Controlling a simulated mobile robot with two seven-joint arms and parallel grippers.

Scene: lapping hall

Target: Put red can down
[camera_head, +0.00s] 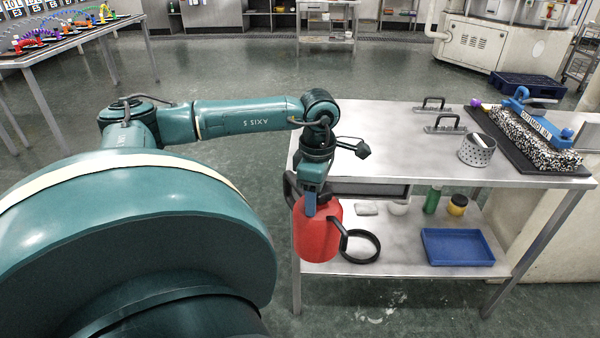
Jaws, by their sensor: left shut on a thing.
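The red can (317,240) has a black handle and a dark spout-like part at its side. It hangs upright or nearly so at the left front corner of the metal table (375,130). My left gripper (311,203), with blue fingers, points down and is shut on the can's top. The can overlaps the lower shelf (400,230) in the picture; I cannot tell whether it touches anything. My right gripper is not in view.
The tabletop's left-middle is bare.

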